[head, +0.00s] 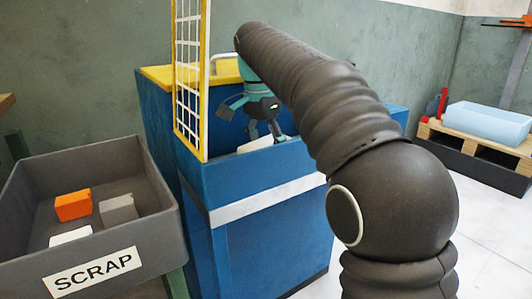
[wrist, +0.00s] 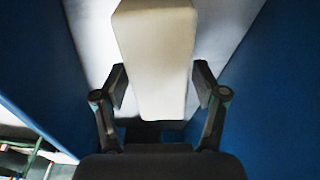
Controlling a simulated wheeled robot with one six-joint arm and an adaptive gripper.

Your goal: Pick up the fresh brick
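The fresh brick, a cream-white block (wrist: 155,60), lies inside the blue press in the wrist view, on a pale grey surface. My gripper (wrist: 161,84) is open, with one finger on each side of the brick's near part. A narrow gap shows at the right finger; contact at the left finger is hard to judge. In the head view my gripper (head: 264,132) reaches down into the blue press (head: 255,185). A pale piece, likely the brick (head: 256,145), shows just below the fingers, mostly hidden by the press's front wall.
A yellow-framed mesh guard (head: 190,80) stands upright at the press's left side. The grey scrap bin (head: 150,215) at left holds orange, grey and white pieces. A light blue tub (head: 485,122) sits on a wooden pallet (head: 475,146) at right. Blue walls flank my gripper closely.

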